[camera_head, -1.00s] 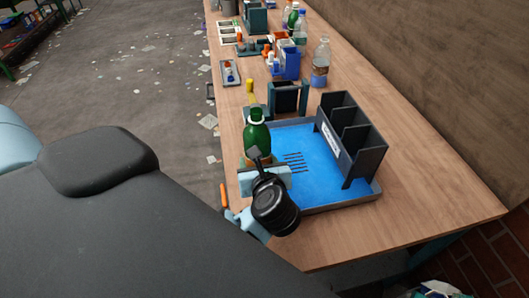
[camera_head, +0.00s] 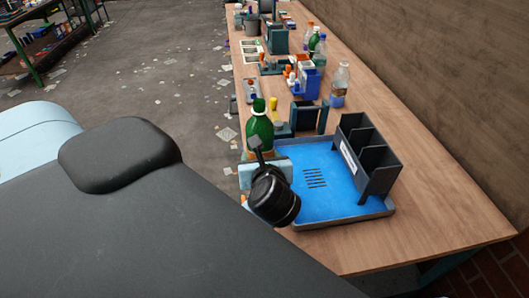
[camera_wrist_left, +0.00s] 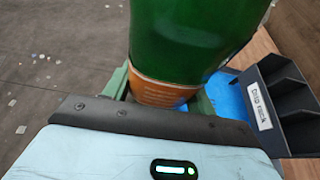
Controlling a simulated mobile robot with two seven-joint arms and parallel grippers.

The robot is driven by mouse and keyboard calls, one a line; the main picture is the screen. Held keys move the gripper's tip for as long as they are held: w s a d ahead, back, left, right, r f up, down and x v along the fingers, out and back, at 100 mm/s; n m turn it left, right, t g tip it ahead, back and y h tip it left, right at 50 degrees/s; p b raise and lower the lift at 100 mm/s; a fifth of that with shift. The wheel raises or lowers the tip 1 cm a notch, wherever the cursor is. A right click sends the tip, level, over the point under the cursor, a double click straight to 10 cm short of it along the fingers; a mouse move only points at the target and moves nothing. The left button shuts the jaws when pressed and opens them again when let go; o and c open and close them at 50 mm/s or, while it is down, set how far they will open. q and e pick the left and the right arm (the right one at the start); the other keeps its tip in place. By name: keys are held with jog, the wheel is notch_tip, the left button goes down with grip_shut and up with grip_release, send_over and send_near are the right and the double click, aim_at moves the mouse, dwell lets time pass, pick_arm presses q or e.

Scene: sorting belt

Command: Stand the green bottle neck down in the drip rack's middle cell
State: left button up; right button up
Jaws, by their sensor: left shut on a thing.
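The green bottle (camera_head: 259,132) is upright, neck up, at the left edge of the blue tray. In the left wrist view the bottle (camera_wrist_left: 190,35) fills the upper middle, with an orange label low on it. My left gripper (camera_head: 257,153) is shut around the bottle's lower part; its fingers (camera_wrist_left: 160,97) sit on both sides of the label. The dark drip rack (camera_head: 382,180), with open cells between dividers, stands empty at the tray's right side. Its label reads "Drip rack" in the left wrist view (camera_wrist_left: 260,106). My right gripper is out of view.
The blue tray (camera_head: 325,205) with dark slots lies between bottle and rack, clear on top. A dark frame (camera_head: 310,118), a clear bottle (camera_head: 340,85) and a blue container (camera_head: 310,82) stand behind it. The wooden bench (camera_head: 430,195) is bare at right.

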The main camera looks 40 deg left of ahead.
pick_arm(q)
jog(key=s+a+r, duration=0.3)
jog(key=r, duration=0.3)
jog(key=shift+s, duration=0.2)
dwell(0.4)
